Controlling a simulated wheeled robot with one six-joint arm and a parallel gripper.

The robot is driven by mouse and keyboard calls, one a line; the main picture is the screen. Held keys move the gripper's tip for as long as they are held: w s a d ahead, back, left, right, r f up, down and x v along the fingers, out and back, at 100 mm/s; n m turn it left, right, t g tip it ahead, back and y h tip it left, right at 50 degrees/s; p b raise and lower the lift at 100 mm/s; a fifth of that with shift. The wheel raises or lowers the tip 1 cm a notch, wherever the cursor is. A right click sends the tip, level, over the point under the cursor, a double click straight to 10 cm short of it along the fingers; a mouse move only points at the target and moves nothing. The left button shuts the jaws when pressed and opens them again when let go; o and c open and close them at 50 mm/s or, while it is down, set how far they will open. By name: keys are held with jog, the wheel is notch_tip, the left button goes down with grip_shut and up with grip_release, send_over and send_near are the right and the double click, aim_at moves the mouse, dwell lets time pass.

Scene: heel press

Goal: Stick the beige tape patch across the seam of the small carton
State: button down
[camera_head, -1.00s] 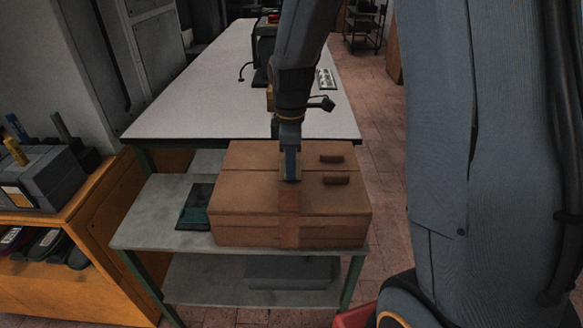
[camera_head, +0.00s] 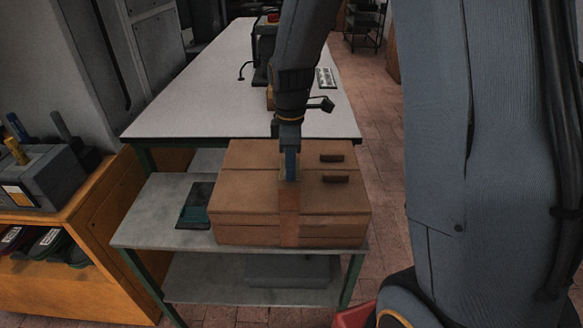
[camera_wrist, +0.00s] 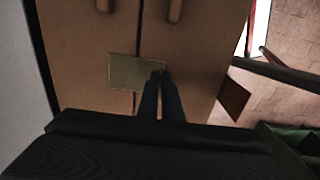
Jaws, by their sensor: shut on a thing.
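The brown carton (camera_head: 240,205) sits on the grey shelf in the head view. A seam runs across its top and shows as a dark line in the wrist view (camera_wrist: 135,103). The beige tape patch (camera_wrist: 128,72) lies over this seam in the wrist view, roughly flat to the carton top. My gripper (camera_wrist: 160,78) is shut on the patch at its edge on the right in the wrist view. In the head view my gripper (camera_head: 290,178) points down at the carton top, and the patch is mostly hidden. I cannot tell whether the patch is pressed against the carton.
Two dark handles (camera_head: 332,158) sit on the carton top to the right of my gripper. A brown strip (camera_head: 289,225) runs down the carton front. A dark teal item (camera_head: 195,206) lies left of the carton on the shelf (camera_head: 150,225). A white-topped table (camera_head: 190,105) stands behind.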

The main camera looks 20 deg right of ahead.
jog(key=shift+f, duration=0.1)
dwell(0.3)
jog(key=c, duration=1.9)
grip_release()
jog(key=shift+o, duration=0.2)
jog(key=o, duration=0.4)
jog(key=shift+r+p, duration=2.95)
jog(key=shift+r, duration=0.65)
